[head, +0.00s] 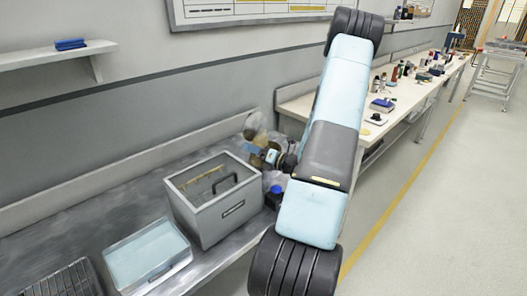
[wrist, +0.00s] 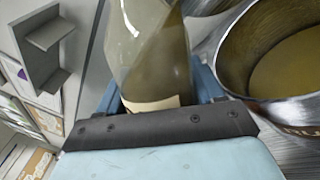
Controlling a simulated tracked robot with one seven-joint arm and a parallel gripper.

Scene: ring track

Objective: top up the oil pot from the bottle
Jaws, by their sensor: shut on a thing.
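My gripper (wrist: 158,98) is shut on the bottle (wrist: 150,45), a clear greenish-brown glass bottle with a pale label low on its side. The bottle's upper end runs out of the top of the wrist view, so its mouth is hidden. The oil pot (wrist: 238,72), a shiny metal pot with yellow-brown oil inside, stands close to the right of the bottle in that view. I cannot tell whether they touch. In the head view my gripper (head: 272,156) is small, over the far end of the metal bench, partly behind my arm. The pot is not clear there.
A grey lidded box (head: 215,212) with a dark handle stands on the metal bench (head: 75,225), near my gripper. A pale blue-lidded container (head: 147,254) and a black rack (head: 68,282) are to its left. A blue-capped item (head: 277,190) sits beside the box. A cluttered white workbench (head: 400,100) lies beyond.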

